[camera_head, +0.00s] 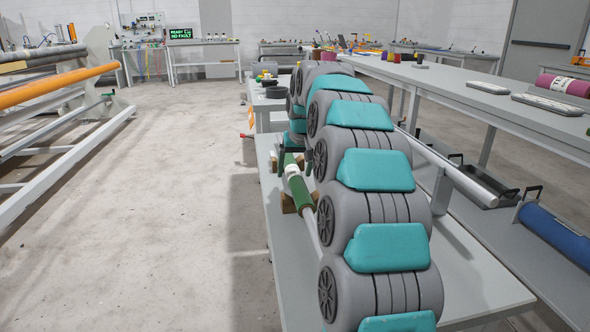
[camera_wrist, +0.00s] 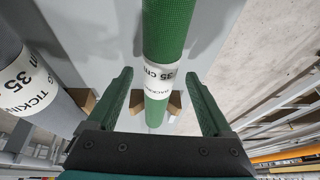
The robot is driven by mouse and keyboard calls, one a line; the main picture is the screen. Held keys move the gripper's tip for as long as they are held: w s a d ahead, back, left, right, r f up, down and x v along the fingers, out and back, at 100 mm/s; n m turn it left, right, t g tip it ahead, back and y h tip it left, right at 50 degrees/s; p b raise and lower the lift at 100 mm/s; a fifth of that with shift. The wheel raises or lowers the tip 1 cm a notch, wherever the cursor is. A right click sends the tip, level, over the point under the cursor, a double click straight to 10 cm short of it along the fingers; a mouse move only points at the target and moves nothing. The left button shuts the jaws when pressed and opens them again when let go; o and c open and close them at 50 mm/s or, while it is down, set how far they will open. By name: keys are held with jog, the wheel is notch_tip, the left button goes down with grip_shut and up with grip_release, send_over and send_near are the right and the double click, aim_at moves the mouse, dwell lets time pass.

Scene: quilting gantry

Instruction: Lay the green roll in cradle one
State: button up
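The green roll (camera_head: 301,193) lies on wooden blocks (camera_head: 288,203) on a grey table, with a bare metal core showing at its near end. In the wrist view the green roll (camera_wrist: 167,30) has a white label reading 35 cm (camera_wrist: 160,72). My gripper (camera_wrist: 158,76) is open, one finger on either side of the roll at the label, with a gap on both sides. In the head view my gripper (camera_head: 295,158) is over the label end, partly hidden by my arm. I cannot identify cradle one for sure.
A grey roll labelled TICKING 35 (camera_wrist: 22,85) lies close to the left in the wrist view. A gantry frame (camera_head: 75,130) with an orange roll (camera_head: 55,85) stands left. A bench (camera_head: 470,85) and a blue roll (camera_head: 555,232) are right. The left floor is clear.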

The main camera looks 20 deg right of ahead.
jog(key=v, duration=0.7)
jog(key=shift+s+r, duration=0.2)
jog(key=shift+r, duration=0.15)
dwell(0.4)
